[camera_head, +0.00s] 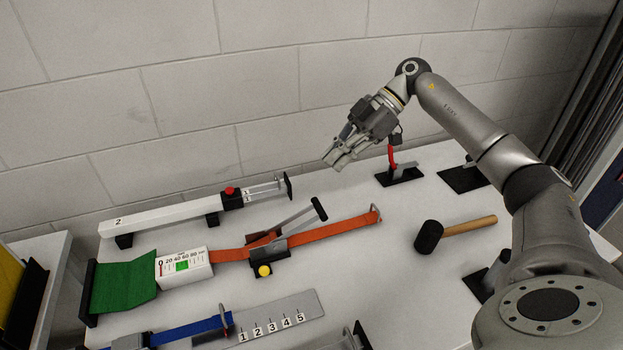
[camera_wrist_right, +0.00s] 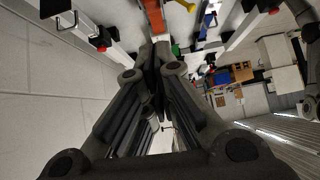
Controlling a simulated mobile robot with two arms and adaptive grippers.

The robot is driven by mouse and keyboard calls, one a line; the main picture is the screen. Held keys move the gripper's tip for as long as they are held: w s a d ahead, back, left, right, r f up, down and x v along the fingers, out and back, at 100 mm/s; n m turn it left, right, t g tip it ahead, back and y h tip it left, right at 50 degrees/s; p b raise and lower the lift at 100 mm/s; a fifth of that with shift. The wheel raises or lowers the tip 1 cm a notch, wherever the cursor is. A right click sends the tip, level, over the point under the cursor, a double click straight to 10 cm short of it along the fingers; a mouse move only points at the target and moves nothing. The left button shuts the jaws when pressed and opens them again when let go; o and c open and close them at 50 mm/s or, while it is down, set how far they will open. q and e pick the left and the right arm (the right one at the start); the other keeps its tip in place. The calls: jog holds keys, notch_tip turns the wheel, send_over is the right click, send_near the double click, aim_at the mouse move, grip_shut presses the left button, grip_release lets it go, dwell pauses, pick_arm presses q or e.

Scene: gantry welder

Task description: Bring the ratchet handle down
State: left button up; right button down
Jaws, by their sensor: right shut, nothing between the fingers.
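The ratchet (camera_head: 271,247) sits on the orange strap (camera_head: 335,228) on the white table. Its handle (camera_head: 296,222) is raised at a slant toward the upper right and ends in a black grip (camera_head: 319,209). A yellow knob (camera_head: 264,270) is at the front of the ratchet. My right gripper (camera_head: 336,163) is shut and empty, in the air above and behind the handle, apart from it. In the right wrist view the shut fingers (camera_wrist_right: 154,55) point toward the orange strap (camera_wrist_right: 155,17); I cannot make out the handle there. My left gripper is not in view.
A white bar with a red knob (camera_head: 229,190) lies behind the strap. A black-headed mallet (camera_head: 430,237) and a red-handled clamp (camera_head: 391,158) are on the right. A green band (camera_head: 125,285), white gauge (camera_head: 184,267) and blue strap (camera_head: 185,332) are on the left. A block wall (camera_head: 150,100) stands behind.

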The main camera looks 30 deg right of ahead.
jog(key=r+h, duration=0.1)
jog(key=p, duration=0.3)
send_over(316, 209)
notch_tip(316, 209, down, 10)
jog(key=shift+f, duration=0.3)
jog(key=shift+w+a, duration=0.1)
